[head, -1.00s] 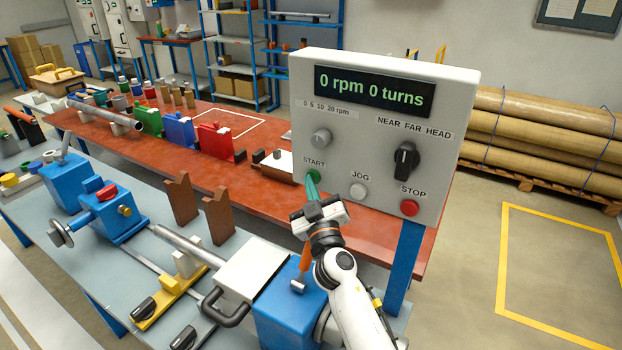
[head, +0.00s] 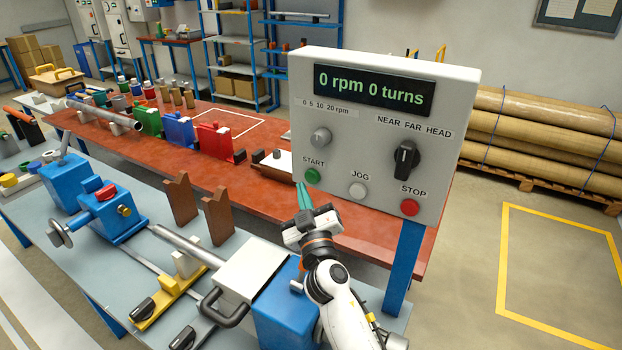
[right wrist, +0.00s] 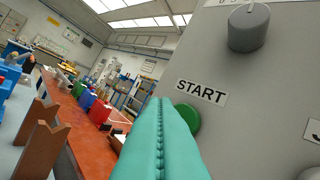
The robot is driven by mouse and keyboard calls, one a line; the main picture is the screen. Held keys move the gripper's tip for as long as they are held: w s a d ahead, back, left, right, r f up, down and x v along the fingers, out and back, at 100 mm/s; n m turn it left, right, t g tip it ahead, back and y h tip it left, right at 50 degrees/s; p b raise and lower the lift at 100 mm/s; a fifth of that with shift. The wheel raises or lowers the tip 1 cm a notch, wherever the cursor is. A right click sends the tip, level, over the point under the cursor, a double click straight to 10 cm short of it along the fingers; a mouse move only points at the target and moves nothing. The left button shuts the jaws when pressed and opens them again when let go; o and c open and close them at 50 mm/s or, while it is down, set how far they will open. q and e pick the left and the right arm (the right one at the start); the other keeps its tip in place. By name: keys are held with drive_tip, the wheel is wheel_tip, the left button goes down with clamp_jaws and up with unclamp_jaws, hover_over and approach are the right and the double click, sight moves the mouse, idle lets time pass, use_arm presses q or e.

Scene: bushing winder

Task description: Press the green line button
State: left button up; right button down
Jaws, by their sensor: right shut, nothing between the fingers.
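The green START button (head: 312,176) sits at the lower left of the grey control box (head: 440,150). It also shows in the right wrist view (right wrist: 188,118), partly covered by my fingers. My right gripper (head: 303,190) is shut and empty, its teal fingers pointing up toward the box. In the head view its tips are just below and left of the button, apart from it in the picture. The wrist view does not show clearly how far the tips are from the box face. The display (head: 372,92) reads 0 rpm 0 turns. My left gripper is not in view.
On the same panel are a white JOG button (head: 358,190), a red STOP button (head: 410,207), a small knob (head: 321,138) and a black selector (head: 405,160). Blue winder parts (head: 110,215) stand on the grey bench. The red table (head: 265,195) lies behind.

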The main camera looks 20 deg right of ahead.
drive_tip(key=shift+s+a, duration=1.25)
drive_tip(key=shift+s, duration=0.05)
